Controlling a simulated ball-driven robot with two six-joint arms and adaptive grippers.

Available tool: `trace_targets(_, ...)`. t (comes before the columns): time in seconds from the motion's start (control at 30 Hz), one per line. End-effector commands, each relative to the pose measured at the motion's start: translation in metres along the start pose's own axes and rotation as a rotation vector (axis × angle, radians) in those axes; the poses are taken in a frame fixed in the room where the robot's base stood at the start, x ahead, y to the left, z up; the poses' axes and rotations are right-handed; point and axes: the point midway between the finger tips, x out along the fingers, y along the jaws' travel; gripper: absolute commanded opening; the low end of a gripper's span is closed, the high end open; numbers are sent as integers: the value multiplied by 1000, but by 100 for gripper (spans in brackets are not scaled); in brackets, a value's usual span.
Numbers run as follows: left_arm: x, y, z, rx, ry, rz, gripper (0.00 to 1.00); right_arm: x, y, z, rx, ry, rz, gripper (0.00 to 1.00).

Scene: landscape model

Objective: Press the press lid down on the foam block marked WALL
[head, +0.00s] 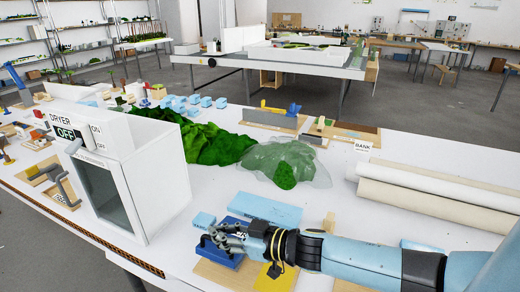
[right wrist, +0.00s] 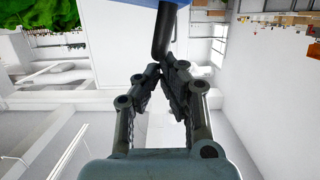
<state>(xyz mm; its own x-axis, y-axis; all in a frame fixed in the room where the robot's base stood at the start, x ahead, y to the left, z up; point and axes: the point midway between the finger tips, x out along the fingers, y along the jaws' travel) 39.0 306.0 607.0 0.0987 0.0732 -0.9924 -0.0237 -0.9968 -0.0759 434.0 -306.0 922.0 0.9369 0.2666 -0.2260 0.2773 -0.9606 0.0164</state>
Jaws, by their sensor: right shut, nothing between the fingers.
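My right gripper (head: 228,240) reaches in from the right in the head view, low over a blue press part (head: 210,252) on a wooden board (head: 213,276). Its fingers are shut and empty. In the right wrist view the shut fingers (right wrist: 165,72) point at a dark bent bar (right wrist: 163,35) below a blue surface (right wrist: 180,2), likely the press lid and its handle. I cannot tell whether they touch. A light blue foam block (head: 265,208) lies behind the gripper, and a smaller one (head: 203,220) to its left. I cannot read WALL on either. My left gripper is not in view.
A white dryer (head: 120,165) with a glass door stands left of the press. Green terrain (head: 205,143) and a clear-covered green mound (head: 285,165) lie behind. White and cream rolls (head: 435,192) lie at the right. A yellow piece (head: 275,277) lies under my right wrist.

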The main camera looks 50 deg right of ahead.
Motion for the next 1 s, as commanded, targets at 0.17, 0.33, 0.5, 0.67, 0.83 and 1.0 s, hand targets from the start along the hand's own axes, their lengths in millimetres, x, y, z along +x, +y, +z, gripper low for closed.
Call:
trace_targets(0.17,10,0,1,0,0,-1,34,4,-10,17,-80,-1,19,0)
trace_targets(0.33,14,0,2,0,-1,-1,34,6,-15,24,-79,0,18,0)
trace_targets(0.5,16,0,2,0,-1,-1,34,7,-18,28,-79,0,18,0)
trace_targets(0.67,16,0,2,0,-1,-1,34,7,-18,29,-79,0,18,0)
trace_targets(0.83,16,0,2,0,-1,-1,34,7,-18,29,-79,1,18,0)
trace_targets(1.0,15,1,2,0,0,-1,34,7,-18,29,-78,1,18,0)
